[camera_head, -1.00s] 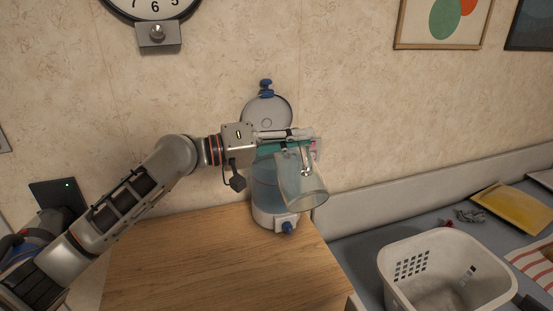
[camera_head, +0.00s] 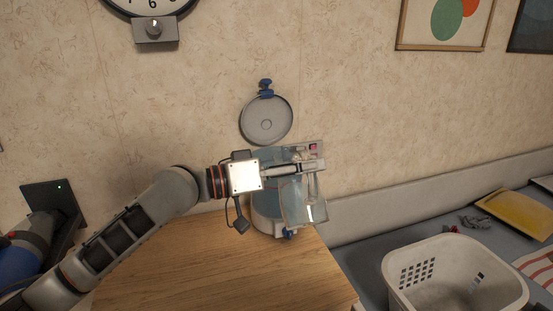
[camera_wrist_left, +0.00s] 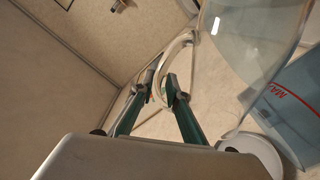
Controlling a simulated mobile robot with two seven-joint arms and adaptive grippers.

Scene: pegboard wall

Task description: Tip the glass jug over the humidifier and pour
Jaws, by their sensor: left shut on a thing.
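The glass jug (camera_head: 303,207) hangs from my left gripper (camera_head: 316,164), in front of the humidifier (camera_head: 266,222) and partly overlapping it in the head view. The humidifier has a bluish clear tank and a white base with a blue knob; the gripper and jug hide much of it. In the left wrist view, my left gripper (camera_wrist_left: 163,92) is shut on the pale looped handle of the jug (camera_wrist_left: 245,45). The humidifier tank (camera_wrist_left: 292,105) with red lettering shows beside the jug. The jug is tilted; I cannot see liquid leaving it. My right gripper is not in view.
The humidifier stands on a wooden top (camera_head: 215,270). A round grey lid (camera_head: 266,121) hangs on the wall above. A white basket (camera_head: 450,275) stands at lower right. The wooden top's front left is clear.

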